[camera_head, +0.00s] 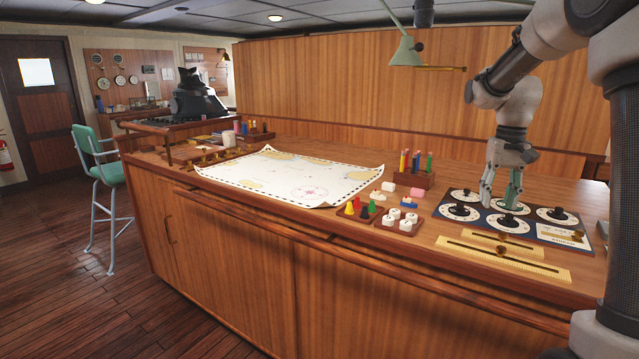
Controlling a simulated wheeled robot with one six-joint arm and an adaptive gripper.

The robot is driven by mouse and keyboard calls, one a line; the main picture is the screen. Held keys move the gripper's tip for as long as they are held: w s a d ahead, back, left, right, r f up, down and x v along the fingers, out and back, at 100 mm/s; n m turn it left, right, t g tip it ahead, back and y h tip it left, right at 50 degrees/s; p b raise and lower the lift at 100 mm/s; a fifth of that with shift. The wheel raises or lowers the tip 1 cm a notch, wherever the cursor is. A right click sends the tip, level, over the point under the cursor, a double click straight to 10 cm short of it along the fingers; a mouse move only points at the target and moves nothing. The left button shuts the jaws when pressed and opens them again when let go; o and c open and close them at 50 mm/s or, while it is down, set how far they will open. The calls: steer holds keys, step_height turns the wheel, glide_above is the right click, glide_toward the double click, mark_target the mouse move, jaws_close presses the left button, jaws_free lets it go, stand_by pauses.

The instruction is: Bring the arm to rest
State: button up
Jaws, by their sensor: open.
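My gripper (501,198) hangs from my arm at the right, pointing down. Its two green-grey fingers are spread apart with nothing seen between them. The fingertips are at or just above a dial panel (484,214) with several round black-knobbed dials, around its upper middle dial (511,207). I cannot tell whether they touch that dial. My arm reaches in from the upper right and bends down over the chart table.
The wooden table (420,248) carries a chart (290,178), a pencil holder (413,178), a tray of coloured pawns (359,210), a tray of white pieces (397,222) and brass rulers (503,258). A green lamp (406,50) hangs above. A green stool (97,165) stands left.

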steer(key=s+a+r+t, duration=0.1)
steer(key=s+a, duration=0.1)
steer(key=s, duration=0.7)
steer(key=s+a+r+n+t, duration=0.1)
steer(key=s+a+t, duration=0.1)
steer(key=s, duration=0.7)
steer(key=s+a+r+n+t, duration=0.1)
steer(key=s+a, duration=0.1)
steer(key=s, duration=0.7)
steer(key=shift+s+a+r+t, duration=0.3)
steer(key=shift+s+a+r, duration=0.05)
steer(key=shift+s+a, duration=0.05)
